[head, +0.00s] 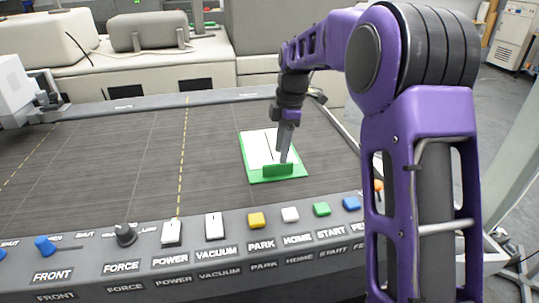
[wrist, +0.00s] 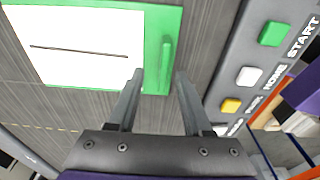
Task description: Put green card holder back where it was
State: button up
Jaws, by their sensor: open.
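The green card holder (head: 290,176) lies flat on the dark ribbed table, near the front control panel. It is a green plate with a white card bearing a dark line, and a raised green tab along its front edge. My gripper (head: 285,158) points down at the tab, and its fingers overlap the tab and card in the head view. In the wrist view the card holder (wrist: 173,18) is ahead of my gripper (wrist: 159,75), which is open and empty. The tab shows between the two fingertips there; I cannot tell whether the fingers are level with it or above it.
The control panel (head: 240,250) runs along the front with a yellow PARK button (head: 257,220), a white HOME button (head: 290,214), a green START button (head: 321,209) and rocker switches. The table (head: 100,160) left of the holder is clear. A white machine head (head: 14,88) stands far left.

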aim_at(278, 164)
jog(key=shift+s+a+f+b, duration=0.15)
jog(key=shift+f, duration=0.7)
jog(key=shift+s+a+f+b, duration=0.1)
jog(key=shift+a+f+b, duration=0.1)
jog(key=shift+f, duration=0.7)
jog(key=shift+s+a+f+b, duration=0.1)
jog(key=shift+s+f+b, duration=0.05)
jog(key=shift+f, duration=0.7)
jog(key=shift+c, duration=0.3)
grip_shut()
